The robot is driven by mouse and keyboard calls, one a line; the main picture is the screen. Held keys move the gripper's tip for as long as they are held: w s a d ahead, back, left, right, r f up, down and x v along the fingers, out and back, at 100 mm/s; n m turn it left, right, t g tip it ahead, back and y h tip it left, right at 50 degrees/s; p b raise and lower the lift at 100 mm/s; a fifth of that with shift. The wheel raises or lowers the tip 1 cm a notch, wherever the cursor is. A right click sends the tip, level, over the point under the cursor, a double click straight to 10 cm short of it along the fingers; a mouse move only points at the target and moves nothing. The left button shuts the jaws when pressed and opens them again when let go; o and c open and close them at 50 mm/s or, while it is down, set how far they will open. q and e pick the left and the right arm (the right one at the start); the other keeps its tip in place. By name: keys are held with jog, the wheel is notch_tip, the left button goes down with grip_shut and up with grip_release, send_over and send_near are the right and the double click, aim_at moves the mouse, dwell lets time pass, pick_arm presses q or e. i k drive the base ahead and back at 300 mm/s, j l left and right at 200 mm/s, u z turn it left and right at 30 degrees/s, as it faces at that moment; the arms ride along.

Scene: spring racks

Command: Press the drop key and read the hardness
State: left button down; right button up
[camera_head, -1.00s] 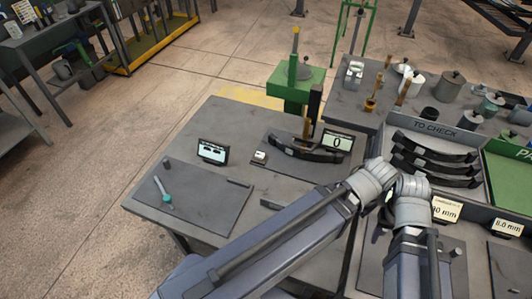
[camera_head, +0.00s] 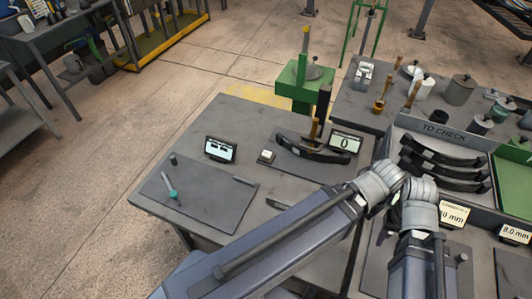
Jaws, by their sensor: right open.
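The hardness tester stands on the grey bench, with a dark upright column (camera_head: 323,105) and a display (camera_head: 345,142) reading 0. A dark curved leaf spring (camera_head: 313,148) lies across its base. A small pale key (camera_head: 267,155) sits left of the spring, uncovered. My right gripper (camera_head: 384,224) is a small dark shape below my arm's joints, right of and nearer than the tester, clear of the key. It is open, with its fingers mostly hidden by my arm. My left gripper is out of view.
A second small screen (camera_head: 220,149) stands left of the key. A dark mat (camera_head: 218,207) carries a teal-handled tool (camera_head: 171,190). The TO CHECK rack (camera_head: 445,133) holds several springs at the right, beside a green tray (camera_head: 515,158). My arm crosses the bench front.

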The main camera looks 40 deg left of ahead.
aim_at(265, 154)
jog(key=k+j+z, duration=0.3)
jog(key=k+j, duration=0.15)
jog(key=k+j+z, duration=0.25)
jog(key=k+j, duration=0.25)
